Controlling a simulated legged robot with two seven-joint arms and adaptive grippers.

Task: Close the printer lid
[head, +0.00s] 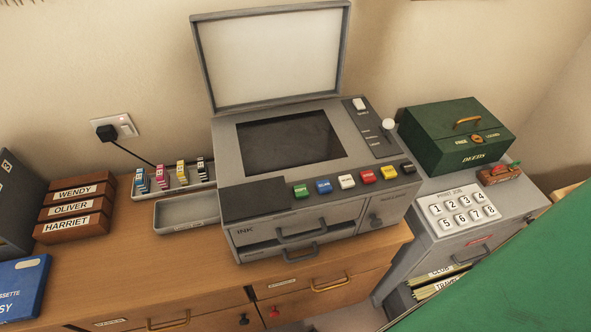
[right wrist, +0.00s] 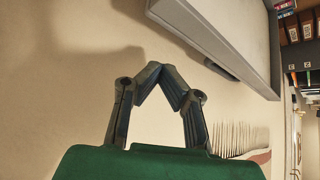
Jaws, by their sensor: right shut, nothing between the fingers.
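The grey printer (head: 228,155) stands on the wooden cabinet. Its lid (head: 270,60) is open, standing upright at the back with its pale inner face towards me. The dark scanner glass (head: 290,141) is uncovered and clear. My right gripper (right wrist: 160,72) shows only in the right wrist view; its fingertips meet and it is shut on nothing, with beige wall behind. A grey slab-like thing (right wrist: 225,28) is beyond the fingers at upper right; I cannot tell whether it is part of the printer. No gripper shows in the head view, and my left gripper is not in view.
A green deeds box (head: 430,148) and a number keypad (head: 462,212) stand right of the printer. A white-knobbed lever (head: 388,125) rises at the printer's right side. Ink slots (head: 172,190) and named wooden boxes (head: 75,208) are at left. A green surface (head: 520,285) fills the lower right.

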